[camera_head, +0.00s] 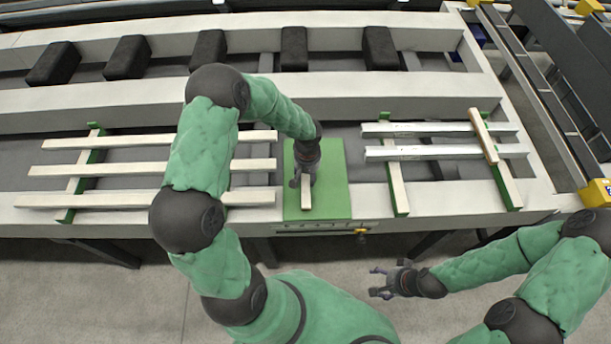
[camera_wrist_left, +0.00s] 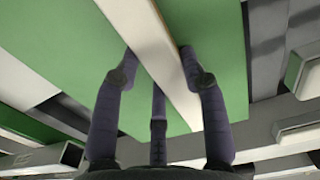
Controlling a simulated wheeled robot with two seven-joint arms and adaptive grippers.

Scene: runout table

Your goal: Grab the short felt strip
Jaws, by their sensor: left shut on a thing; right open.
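A cream felt strip (camera_head: 305,193) shows at the green mat (camera_head: 333,203), below my left gripper (camera_head: 302,180). In the left wrist view the strip (camera_wrist_left: 150,45) runs between the fingers of my left gripper (camera_wrist_left: 158,75), with the green mat (camera_wrist_left: 215,30) behind it. The left gripper is shut on this strip. I cannot tell whether the strip touches the mat. My right gripper (camera_head: 378,282) is open and empty in front of the table, over the floor.
Several long cream strips (camera_head: 95,170) lie on green supports at the left. Two pale bars (camera_head: 440,152) lie at the right, with a short tan strip (camera_head: 483,135) across their ends. Dark blocks (camera_head: 128,57) sit along the back. A yellow piece (camera_head: 361,232) is at the front edge.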

